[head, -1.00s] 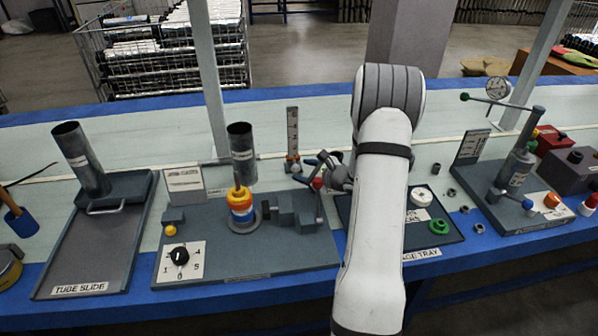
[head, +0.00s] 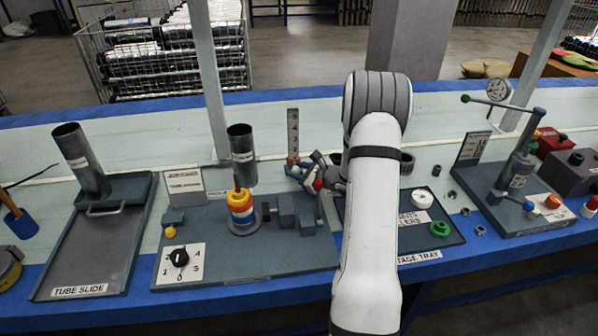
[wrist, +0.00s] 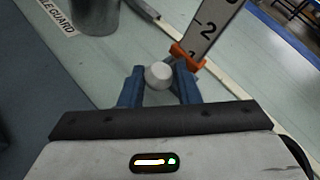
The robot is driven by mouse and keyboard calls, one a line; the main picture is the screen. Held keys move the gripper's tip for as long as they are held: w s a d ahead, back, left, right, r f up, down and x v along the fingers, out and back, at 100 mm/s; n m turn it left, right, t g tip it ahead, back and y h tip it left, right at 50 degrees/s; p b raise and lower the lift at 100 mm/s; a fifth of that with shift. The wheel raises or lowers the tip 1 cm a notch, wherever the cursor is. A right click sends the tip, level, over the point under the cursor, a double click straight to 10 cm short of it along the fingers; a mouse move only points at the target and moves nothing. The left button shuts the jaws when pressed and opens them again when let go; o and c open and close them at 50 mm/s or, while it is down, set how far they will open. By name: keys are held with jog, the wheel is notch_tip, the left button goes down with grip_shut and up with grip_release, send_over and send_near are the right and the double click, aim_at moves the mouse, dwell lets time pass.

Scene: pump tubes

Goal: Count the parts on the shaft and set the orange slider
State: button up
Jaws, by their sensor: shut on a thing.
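The upright numbered scale (head: 293,130) stands behind the middle base plate. The orange slider (wrist: 187,57) sits low on it, beside the 1 mark, with the 2 above. A pale round knob (wrist: 158,75) sticks out in front of the slider. My gripper (wrist: 160,88) is shut on this knob, one blue finger on each side. In the head view my gripper (head: 298,170) is at the foot of the scale. The shaft (head: 238,182) carries several stacked rings (head: 241,206) in orange, yellow, white and blue. The tube above hides the shaft's upper part.
A raised metal tube (head: 242,158) stands over the shaft. A black dial (head: 180,257) with numbers is at the plate's front left. A grey clamp block (head: 292,212) is right of the shaft.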

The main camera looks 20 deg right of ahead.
aim_at(299, 172)
jog(key=shift+a+f, duration=0.1)
jog(key=shift+a, duration=0.05)
grip_shut()
notch_tip(299, 172, up, 12)
jog(key=p, duration=0.3)
jog(key=shift+p, duration=0.35)
jog(key=o, duration=0.8)
grip_release()
